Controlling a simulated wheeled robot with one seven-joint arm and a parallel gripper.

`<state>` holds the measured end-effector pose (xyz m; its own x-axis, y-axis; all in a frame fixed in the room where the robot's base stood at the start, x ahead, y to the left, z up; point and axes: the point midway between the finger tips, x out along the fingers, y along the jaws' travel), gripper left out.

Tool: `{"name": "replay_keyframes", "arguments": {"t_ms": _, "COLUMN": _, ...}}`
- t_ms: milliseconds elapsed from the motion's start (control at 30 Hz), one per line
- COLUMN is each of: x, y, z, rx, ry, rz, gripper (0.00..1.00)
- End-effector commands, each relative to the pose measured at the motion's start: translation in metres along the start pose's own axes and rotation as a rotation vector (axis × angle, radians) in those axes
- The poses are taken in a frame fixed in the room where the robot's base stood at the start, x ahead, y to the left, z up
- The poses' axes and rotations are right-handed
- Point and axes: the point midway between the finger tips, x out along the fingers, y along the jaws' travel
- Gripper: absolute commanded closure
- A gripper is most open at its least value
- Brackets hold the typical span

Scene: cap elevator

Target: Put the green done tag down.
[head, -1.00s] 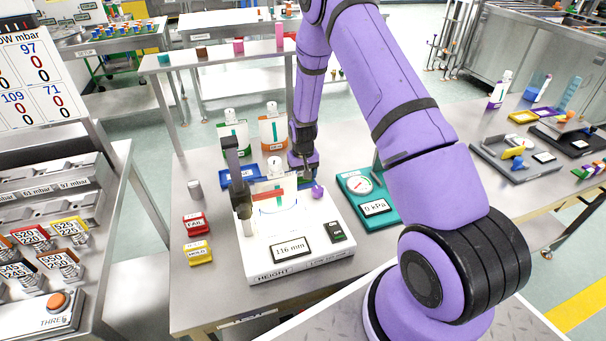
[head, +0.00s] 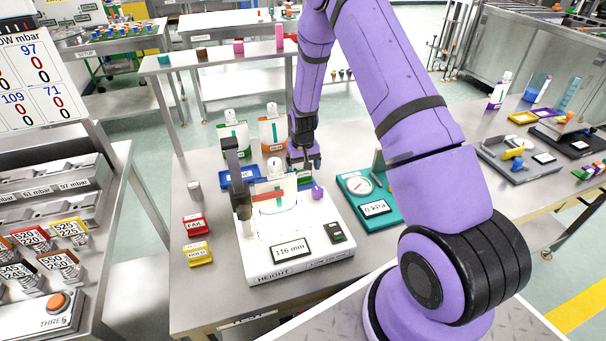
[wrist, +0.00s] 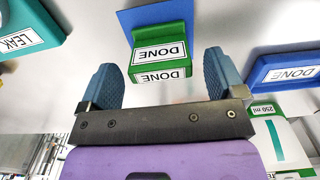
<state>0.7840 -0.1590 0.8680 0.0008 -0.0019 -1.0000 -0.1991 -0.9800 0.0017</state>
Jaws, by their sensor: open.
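The green done tag (wrist: 160,52), with white DONE labels, shows in the wrist view just ahead of my gripper (wrist: 161,74). The two blue fingers stand apart with clear gaps on both sides of the tag. A blue flat panel (wrist: 150,14) is right behind the tag. My gripper (head: 304,163) is open in the head view, behind the white height gauge (head: 290,250). A blue tray (wrist: 285,70) labelled DONE is to the right in the wrist view.
The teal leak gauge (head: 368,205) stands right of the height gauge. Green-labelled (head: 233,140) and orange (head: 272,133) bottles stand behind. Red FAIL (head: 194,224) and yellow HOLD (head: 197,253) tags are at the left.

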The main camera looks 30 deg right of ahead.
Motion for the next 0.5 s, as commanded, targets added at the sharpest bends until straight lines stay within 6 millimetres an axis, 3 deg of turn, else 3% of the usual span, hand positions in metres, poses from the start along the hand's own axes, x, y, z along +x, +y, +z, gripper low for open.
{"name": "replay_keyframes", "arguments": {"t_ms": 200, "x": -0.046, "y": 0.0, "z": -0.001, "rx": 0.0, "ry": 0.004, "rz": 0.0, "gripper": 0.11}}
{"name": "replay_keyframes", "arguments": {"t_ms": 500, "x": -0.08, "y": 0.0, "z": 0.0, "rx": 0.0, "ry": 0.001, "rz": 0.0, "gripper": 0.11}}
